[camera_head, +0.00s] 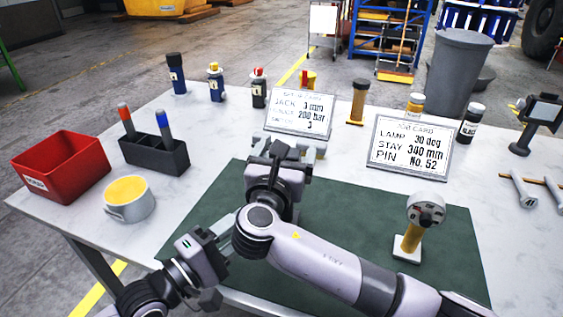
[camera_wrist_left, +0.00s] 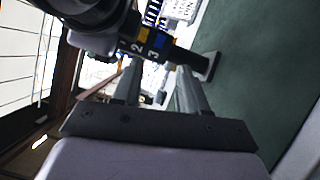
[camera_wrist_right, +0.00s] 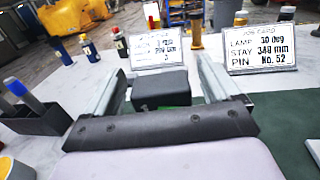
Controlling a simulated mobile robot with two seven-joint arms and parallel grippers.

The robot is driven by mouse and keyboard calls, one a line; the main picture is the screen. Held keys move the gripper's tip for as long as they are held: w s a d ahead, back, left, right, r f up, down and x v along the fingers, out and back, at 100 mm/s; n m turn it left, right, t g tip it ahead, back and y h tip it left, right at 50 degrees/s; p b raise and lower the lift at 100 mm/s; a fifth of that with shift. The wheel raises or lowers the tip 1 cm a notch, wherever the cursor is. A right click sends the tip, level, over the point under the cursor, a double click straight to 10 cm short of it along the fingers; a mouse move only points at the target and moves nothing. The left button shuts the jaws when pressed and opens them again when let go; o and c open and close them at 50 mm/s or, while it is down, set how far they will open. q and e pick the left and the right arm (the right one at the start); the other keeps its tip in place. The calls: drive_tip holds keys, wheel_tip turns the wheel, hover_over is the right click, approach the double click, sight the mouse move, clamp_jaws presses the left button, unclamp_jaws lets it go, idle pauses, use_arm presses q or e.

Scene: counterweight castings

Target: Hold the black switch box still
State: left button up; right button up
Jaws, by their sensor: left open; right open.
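The black switch box (camera_wrist_right: 161,86) stands between the open fingers of my right gripper (camera_wrist_right: 163,68) in the right wrist view, with a narrow gap on each side. In the head view my right arm hides most of it. In the left wrist view a dark face with the figures 2 and 3 and yellow and blue squares, seemingly the switch box (camera_wrist_left: 152,46), shows beyond my open left gripper (camera_wrist_left: 160,72). My left gripper (camera_head: 222,236) is at the mat's near left in the head view, with nothing seen between its fingers. Whether either gripper touches the box cannot be told.
A gauge on a yellow post (camera_head: 412,236) stands on the green mat (camera_head: 350,215). Two cards (camera_head: 410,147) stand behind the mat. A red bin (camera_head: 62,165), yellow-filled cup (camera_head: 129,200) and black pen holder (camera_head: 155,155) are on the left. Bottles line the back.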

drive_tip(key=shift+x, duration=0.75)
drive_tip(key=c, duration=1.2)
use_arm(q)
drive_tip(key=c, duration=0.4)
use_arm(e)
drive_tip(key=shift+c, duration=1)
use_arm(q)
drive_tip(key=shift+s+n, duration=0.1)
drive_tip(key=shift+n, duration=0.2)
clamp_jaws()
drive_tip(key=shift+s+a+r+n+t+y, duration=0.1)
drive_tip(key=shift+s+a+n+y, duration=0.5)
drive_tip(key=shift+n, duration=2.15)
drive_tip(key=shift+s+d+r+n+t+y, duration=0.15)
drive_tip(key=shift+s+n, duration=1)
drive_tip(key=shift+n, duration=1.65)
drive_tip(key=shift+s+a+r+n+t+y, duration=0.2)
drive_tip(key=shift+s+n, duration=0.65)
drive_tip(key=shift+n, duration=1.9)
drive_tip(key=shift+f, duration=0.15)
